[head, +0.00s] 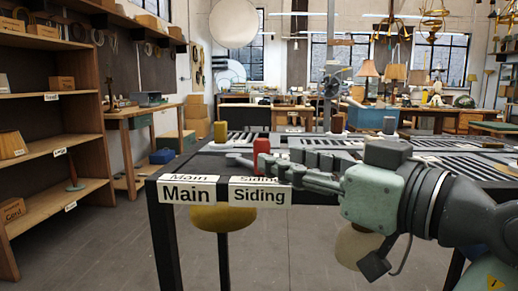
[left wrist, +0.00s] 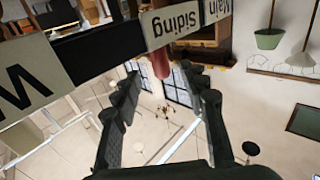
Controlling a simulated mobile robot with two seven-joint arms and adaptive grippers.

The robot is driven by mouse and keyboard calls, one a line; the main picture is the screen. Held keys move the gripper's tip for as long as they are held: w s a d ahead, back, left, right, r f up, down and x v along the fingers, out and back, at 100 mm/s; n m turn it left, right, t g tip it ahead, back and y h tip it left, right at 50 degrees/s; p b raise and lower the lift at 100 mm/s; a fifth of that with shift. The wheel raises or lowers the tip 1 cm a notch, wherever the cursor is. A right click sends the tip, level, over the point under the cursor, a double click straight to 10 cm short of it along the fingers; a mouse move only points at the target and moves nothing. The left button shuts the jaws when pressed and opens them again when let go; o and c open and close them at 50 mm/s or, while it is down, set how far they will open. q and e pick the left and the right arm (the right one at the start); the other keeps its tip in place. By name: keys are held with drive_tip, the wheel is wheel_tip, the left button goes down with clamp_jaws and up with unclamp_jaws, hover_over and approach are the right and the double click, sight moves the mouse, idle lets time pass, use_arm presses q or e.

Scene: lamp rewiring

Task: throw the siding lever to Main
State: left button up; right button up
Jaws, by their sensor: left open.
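The siding lever has a red handle (head: 262,148) standing upright at the near edge of the dark table, above the Siding label (head: 259,191). The Main label (head: 187,190) is just left of it. My left gripper (head: 288,166) is open and reaches leftward to the handle. In the left wrist view the red handle (left wrist: 176,82) shows between the two spread fingers, near their tips. I cannot tell whether a finger touches it. The handle's lower part is partly hidden. My right gripper is not in view.
The dark table (head: 160,240) carries long slotted tracks. A yellow post (head: 220,131) and a blue box (head: 373,118) stand farther back. A yellow rounded object (head: 224,217) is below the labels. Wooden shelves (head: 50,150) stand at left, with open floor between.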

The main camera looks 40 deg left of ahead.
use_arm(q)
drive_tip(key=x, duration=0.6)
drive_tip(key=shift+a+p, duration=0.1)
drive_tip(key=shift+p, duration=0.3)
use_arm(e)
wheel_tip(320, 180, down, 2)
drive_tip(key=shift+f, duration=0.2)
use_arm(q)
drive_tip(key=shift+c, duration=0.5)
clamp_jaws()
